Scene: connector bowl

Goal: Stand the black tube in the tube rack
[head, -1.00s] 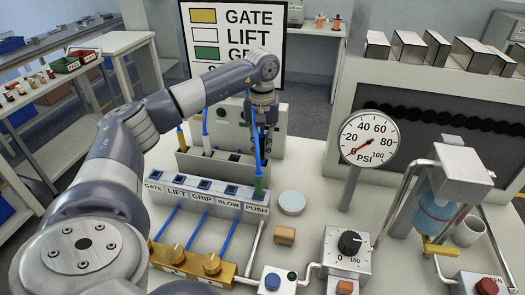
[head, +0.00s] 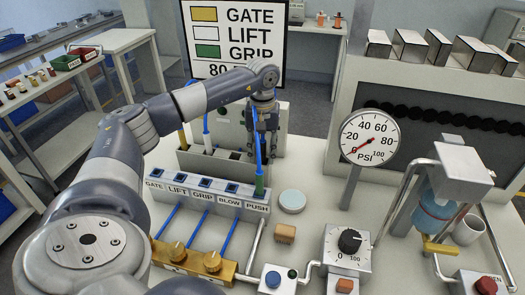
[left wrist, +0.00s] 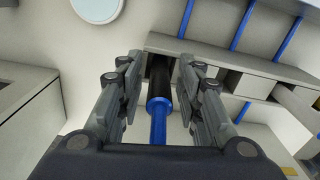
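The black tube (left wrist: 160,78) with its blue hose lies between the fingers of my left gripper (left wrist: 160,85) in the left wrist view. A narrow gap shows on each side of it. Its far end meets the grey tube rack (left wrist: 215,62) and appears to be in an end slot; the depth is hidden. In the head view my left gripper (head: 265,145) points down at the right end of the rack (head: 205,168), with its fingers apart. The tube is mostly hidden there. My right gripper is not in view.
A yellow tube (head: 183,139) and a white tube (head: 207,143) stand at the rack. A round pale disc (head: 292,201), wooden block (head: 285,234) and gauge (head: 369,138) stand to the right.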

